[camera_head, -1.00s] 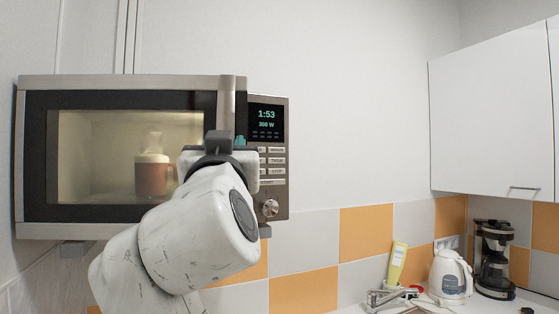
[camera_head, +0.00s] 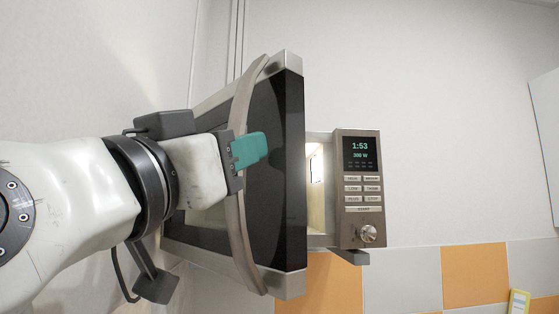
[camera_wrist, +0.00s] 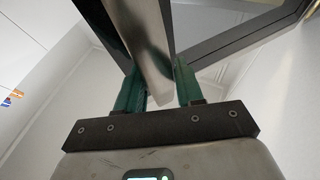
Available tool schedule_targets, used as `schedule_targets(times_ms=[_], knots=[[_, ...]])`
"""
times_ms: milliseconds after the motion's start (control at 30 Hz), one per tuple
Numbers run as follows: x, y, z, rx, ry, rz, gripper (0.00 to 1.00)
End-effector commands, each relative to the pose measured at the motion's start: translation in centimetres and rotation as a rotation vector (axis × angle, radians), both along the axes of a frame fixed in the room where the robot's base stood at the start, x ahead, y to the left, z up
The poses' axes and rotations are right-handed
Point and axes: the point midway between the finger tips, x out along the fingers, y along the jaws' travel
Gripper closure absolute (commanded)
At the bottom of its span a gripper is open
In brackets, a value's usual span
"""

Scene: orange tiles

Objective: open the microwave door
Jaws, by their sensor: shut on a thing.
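The microwave is on the wall, with its control panel (camera_head: 360,188) reading 1:53 and 300 W. Its door (camera_head: 275,170) stands swung open toward me, and a strip of the lit cavity (camera_head: 315,185) shows behind its edge. The long curved metal door handle (camera_head: 236,225) runs upright along the door's outer face. My gripper (camera_head: 249,149) is shut on the handle near its middle, with one teal finger showing. In the wrist view, both teal fingers stand on either side of the metal handle (camera_wrist: 150,50). The mug is hidden behind the door.
White wall lies around the microwave, with orange and grey tiles (camera_head: 475,277) below right. A white cabinet (camera_head: 546,135) is at the right edge. A yellow bottle (camera_head: 519,302) shows at the lower right corner.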

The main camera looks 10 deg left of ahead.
Motion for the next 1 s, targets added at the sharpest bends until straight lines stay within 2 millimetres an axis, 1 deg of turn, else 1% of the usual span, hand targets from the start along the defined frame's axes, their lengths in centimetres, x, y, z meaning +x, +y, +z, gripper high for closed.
schedule_targets(times_ms=[33,167,533,567,700,767,1000], knots=[[-0.23,0.50,0.01,-0.002,-0.001,0.007,1.00],[-0.53,0.95,0.03,-0.004,-0.001,0.007,1.00],[-0.57,1.11,0.09,-0.005,-0.002,0.009,1.00],[-0.57,1.12,0.09,-0.005,-0.001,0.009,0.63],[-0.56,1.06,0.08,-0.005,0.000,0.008,0.49],[-0.57,1.02,0.07,-0.004,-0.001,0.007,0.45],[-0.58,0.93,0.18,-0.003,0.000,0.004,0.45]])
